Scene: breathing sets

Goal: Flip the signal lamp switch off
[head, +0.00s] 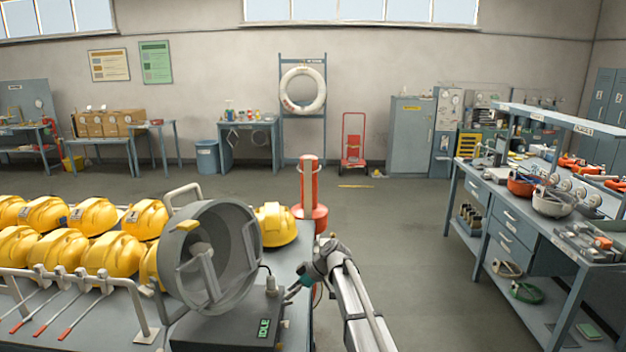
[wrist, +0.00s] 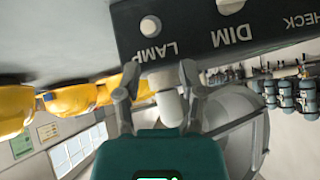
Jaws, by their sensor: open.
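The signal lamp is a large grey round housing (head: 208,250) with inner fins, on a dark control box (head: 225,325) on the left bench. The box has a small pale post (head: 271,285) and a green IDLE display. In the wrist view, the inverted panel (wrist: 190,25) reads LAMP, DIM and CHECK, with a round white button (wrist: 150,26) by LAMP. A white cylindrical piece (wrist: 167,100) shows between my fingers, seemingly the switch lever; contact cannot be told. My gripper (head: 290,292) is open beside the box's right side; it also shows in the wrist view (wrist: 158,85).
Yellow helmets (head: 90,217) fill the bench left of and behind the lamp. A red post (head: 309,185) rises behind.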

